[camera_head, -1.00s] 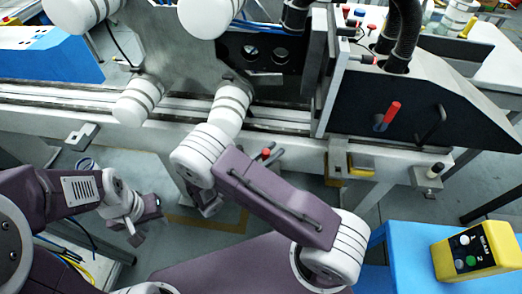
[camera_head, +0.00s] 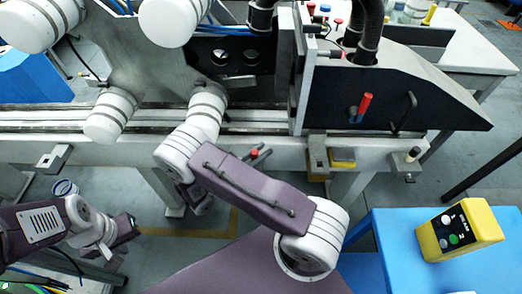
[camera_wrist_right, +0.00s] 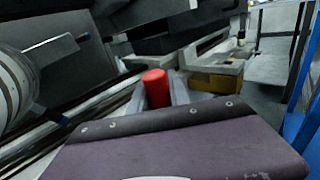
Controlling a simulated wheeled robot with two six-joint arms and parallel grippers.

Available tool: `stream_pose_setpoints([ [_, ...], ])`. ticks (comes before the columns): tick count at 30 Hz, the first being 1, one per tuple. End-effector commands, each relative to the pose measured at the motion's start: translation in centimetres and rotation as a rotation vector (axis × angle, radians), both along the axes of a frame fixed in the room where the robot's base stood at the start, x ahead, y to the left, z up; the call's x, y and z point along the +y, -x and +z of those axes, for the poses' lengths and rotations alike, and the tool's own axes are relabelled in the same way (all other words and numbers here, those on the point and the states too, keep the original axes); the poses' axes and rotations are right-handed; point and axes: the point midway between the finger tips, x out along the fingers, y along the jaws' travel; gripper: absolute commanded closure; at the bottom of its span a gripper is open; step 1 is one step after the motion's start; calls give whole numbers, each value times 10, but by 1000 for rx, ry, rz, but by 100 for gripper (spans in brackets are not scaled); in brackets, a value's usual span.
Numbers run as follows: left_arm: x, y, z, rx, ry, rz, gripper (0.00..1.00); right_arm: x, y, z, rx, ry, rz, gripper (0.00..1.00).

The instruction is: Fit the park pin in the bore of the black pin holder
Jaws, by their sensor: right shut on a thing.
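A red cylinder, which I take to be the park pin, stands between the grey fingers of my right gripper (camera_wrist_right: 158,92) in the right wrist view; its red end (camera_wrist_right: 155,86) shows and its lower part is hidden. In the head view my right gripper (camera_head: 258,155) is partly hidden behind my arm, with a red tip between its fingers, in front of the bench's front edge. My left gripper (camera_head: 124,236) is at the lower left, fingers apart, with nothing seen in it. I cannot tell for sure which dark part is the black pin holder.
A red handle (camera_head: 364,104) sits on the black sloped panel (camera_head: 440,100) at right. A clamp with a yellow block (camera_head: 342,158) and a grey knobbed block (camera_head: 406,162) are on the bench edge (camera_head: 270,148). A yellow button box (camera_head: 460,232) stands on a blue table (camera_head: 388,225).

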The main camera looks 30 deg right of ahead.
Motion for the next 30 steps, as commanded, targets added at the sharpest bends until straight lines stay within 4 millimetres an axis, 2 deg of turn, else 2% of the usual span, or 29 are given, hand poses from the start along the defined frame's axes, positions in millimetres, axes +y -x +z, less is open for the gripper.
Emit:
stream_pose_setpoints([
  [1,0,0,-9,0,0,0,64,0,0,-10,0,0,0,100],
  [3,0,0,-16,0,0,0,64,0,0,-19,0,0,0,100],
  [10,0,0,-32,0,0,0,64,0,0,-42,0,0,0,100],
  [30,0,0,-30,0,0,0,64,0,0,-42,1,0,0,100],
])
